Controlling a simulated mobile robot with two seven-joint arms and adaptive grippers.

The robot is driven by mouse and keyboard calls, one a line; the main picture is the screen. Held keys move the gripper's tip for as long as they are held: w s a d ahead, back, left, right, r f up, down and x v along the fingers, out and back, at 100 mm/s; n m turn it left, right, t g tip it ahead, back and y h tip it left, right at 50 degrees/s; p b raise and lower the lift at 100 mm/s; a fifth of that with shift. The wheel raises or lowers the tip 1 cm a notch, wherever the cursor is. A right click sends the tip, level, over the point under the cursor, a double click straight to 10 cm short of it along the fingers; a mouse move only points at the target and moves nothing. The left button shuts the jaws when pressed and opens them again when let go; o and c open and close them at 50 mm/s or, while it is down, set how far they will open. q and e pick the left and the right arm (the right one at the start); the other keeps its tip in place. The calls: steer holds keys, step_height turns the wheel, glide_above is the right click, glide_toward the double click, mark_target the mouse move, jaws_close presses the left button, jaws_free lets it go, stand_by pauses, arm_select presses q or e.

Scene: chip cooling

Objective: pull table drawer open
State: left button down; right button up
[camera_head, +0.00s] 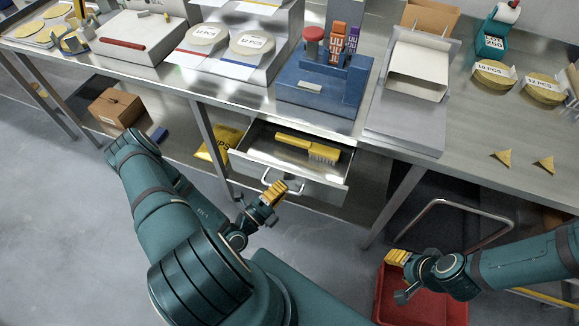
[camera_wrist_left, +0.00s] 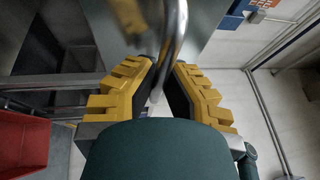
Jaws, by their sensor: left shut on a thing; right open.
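The metal table drawer (camera_head: 255,152) stands pulled out from under the steel table, and its inside shows in the head view. A yellow brush (camera_head: 308,147) lies in it. The drawer's bar handle (camera_head: 284,188) is on its front. My left gripper (camera_head: 274,192) is at the handle; in the left wrist view its yellow fingers (camera_wrist_left: 158,98) are on both sides of the metal bar (camera_wrist_left: 174,45), shut on it. My right gripper (camera_head: 398,272) is at the lower right, over a red bin, away from the drawer, open and empty as far as I can see.
The steel table (camera_head: 470,140) carries a blue holder (camera_head: 315,90), a white box (camera_head: 418,70) and several chip discs. A red bin (camera_head: 432,308) stands on the floor below my right gripper. A cardboard box (camera_head: 115,108) and a yellow bag (camera_head: 218,143) sit on the lower shelf.

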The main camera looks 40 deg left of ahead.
arm_select(q)
steer(key=s+d, duration=0.1)
steer(key=s, duration=0.5)
steer(key=shift+s+d, duration=0.4)
steer(key=c, duration=1)
jaws_free()
steer(key=v, duration=1.2)
